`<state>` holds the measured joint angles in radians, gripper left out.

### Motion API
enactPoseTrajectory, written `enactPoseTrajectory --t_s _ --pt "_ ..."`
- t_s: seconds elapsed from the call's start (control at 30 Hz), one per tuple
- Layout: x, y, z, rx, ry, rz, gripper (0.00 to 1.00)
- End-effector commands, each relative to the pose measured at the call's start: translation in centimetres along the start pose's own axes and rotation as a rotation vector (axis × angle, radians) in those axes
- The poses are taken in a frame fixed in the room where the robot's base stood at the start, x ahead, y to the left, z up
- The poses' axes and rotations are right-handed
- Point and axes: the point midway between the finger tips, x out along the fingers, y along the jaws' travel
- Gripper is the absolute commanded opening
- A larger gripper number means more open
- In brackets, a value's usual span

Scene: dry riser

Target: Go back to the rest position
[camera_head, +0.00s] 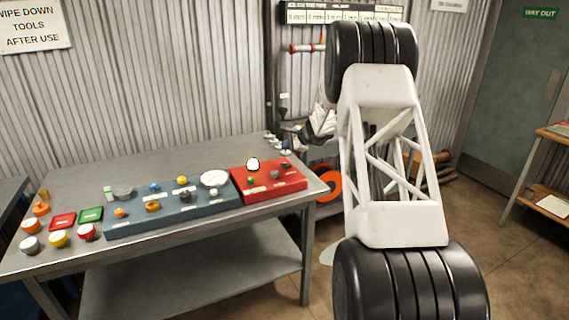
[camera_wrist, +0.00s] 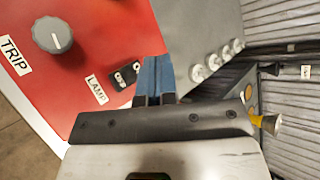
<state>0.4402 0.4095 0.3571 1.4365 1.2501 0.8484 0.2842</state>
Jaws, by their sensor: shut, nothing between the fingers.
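My gripper (camera_wrist: 157,78) shows in the wrist view with its blue fingers together and nothing between them. The fingertips appear over the red panel (camera_wrist: 85,75) near its edge, beside a black switch (camera_wrist: 124,76) labelled LAMP. Their height above it is hard to judge. A grey knob (camera_wrist: 52,35) labelled TRIP is further left. In the head view the red panel (camera_head: 262,191) sits at the right end of the table, with a pale dome (camera_head: 252,163) at its back. My white arm stands at the right, and the fingertips are hard to make out there.
A blue-grey panel (camera_head: 133,224) with several knobs and buttons adjoins the red one on the metal table (camera_head: 190,154). Loose coloured buttons (camera_head: 58,238) lie at the left. Several pale round pieces (camera_wrist: 215,62) line the table edge. A corrugated wall (camera_head: 150,80) rises behind.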

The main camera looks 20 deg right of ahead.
Motion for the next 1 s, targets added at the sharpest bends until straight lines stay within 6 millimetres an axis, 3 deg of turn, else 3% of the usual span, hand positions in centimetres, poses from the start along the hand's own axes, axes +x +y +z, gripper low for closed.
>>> enactPoseTrajectory --t_s 0.67,0.87,1.0 --pt "-0.3 -0.1 0.6 -0.008 -0.001 0.004 0.00" --pt "-1.2 0.3 3.4 -0.056 -0.004 0.034 0.00" --pt "-2.5 0.9 6.9 -0.118 -0.007 0.072 0.00"
